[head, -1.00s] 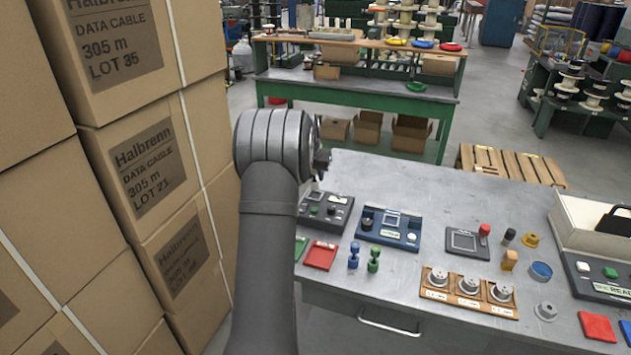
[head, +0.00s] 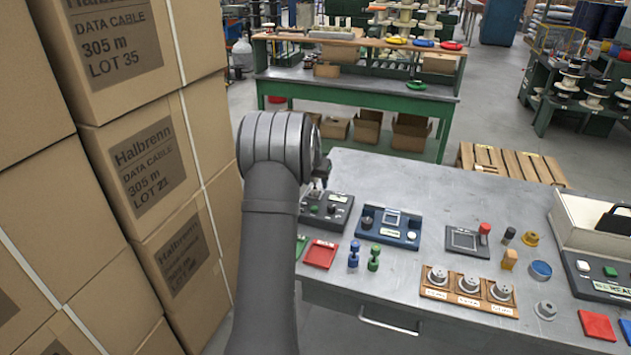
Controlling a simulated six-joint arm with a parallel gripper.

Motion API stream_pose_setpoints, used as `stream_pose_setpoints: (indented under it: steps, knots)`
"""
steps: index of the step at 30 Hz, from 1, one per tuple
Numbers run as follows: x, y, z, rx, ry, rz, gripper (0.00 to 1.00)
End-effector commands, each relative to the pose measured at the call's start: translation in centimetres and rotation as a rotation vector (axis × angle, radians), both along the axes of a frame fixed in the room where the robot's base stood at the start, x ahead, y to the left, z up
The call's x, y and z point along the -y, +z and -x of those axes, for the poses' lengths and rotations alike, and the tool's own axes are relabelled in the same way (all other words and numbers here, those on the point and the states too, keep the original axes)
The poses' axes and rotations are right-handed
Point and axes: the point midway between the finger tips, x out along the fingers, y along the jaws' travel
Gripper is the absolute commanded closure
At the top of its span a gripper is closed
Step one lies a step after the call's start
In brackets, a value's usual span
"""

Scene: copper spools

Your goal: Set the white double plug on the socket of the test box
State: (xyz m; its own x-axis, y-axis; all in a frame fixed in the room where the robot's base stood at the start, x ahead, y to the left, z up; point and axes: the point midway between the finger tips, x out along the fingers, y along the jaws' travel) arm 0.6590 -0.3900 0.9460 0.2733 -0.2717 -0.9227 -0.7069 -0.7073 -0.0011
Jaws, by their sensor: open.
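My gripper (head: 319,182) points down over the back of a dark grey box (head: 327,211) at the left end of the grey table, partly hidden behind my arm. Its jaws are open. A small pale spot shows at the fingertips; it is too small to tell whether it is the white double plug or whether it touches the box. The dark box has knobs and a pale label on top. A blue box (head: 390,228) with a small screen and knobs stands to its right. I cannot tell for sure which is the test box. A blue double plug (head: 353,254) and a green one (head: 374,258) stand in front.
A red tray (head: 320,254) lies near the front edge. A wooden holder (head: 468,293) with grey round parts, a grey panel (head: 465,241) and a cream case (head: 590,228) stand to the right. Stacked cartons (head: 150,170) rise close on the left of my arm.

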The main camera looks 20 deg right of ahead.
Motion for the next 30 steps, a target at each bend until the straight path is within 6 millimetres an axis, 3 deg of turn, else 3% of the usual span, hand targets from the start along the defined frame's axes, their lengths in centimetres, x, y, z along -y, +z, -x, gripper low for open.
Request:
stream_pose_setpoints:
  steps: [7, 21, 30]
  knots:
    - [-0.3, 1.7, 0.2, 0.003, 0.0, 0.001, 0.55]
    - [-2.8, 10.3, 2.8, 0.0, 0.0, 0.0, 0.55]
    - [-3.3, 11.7, 3.3, -0.003, 0.0, -0.001, 0.55]
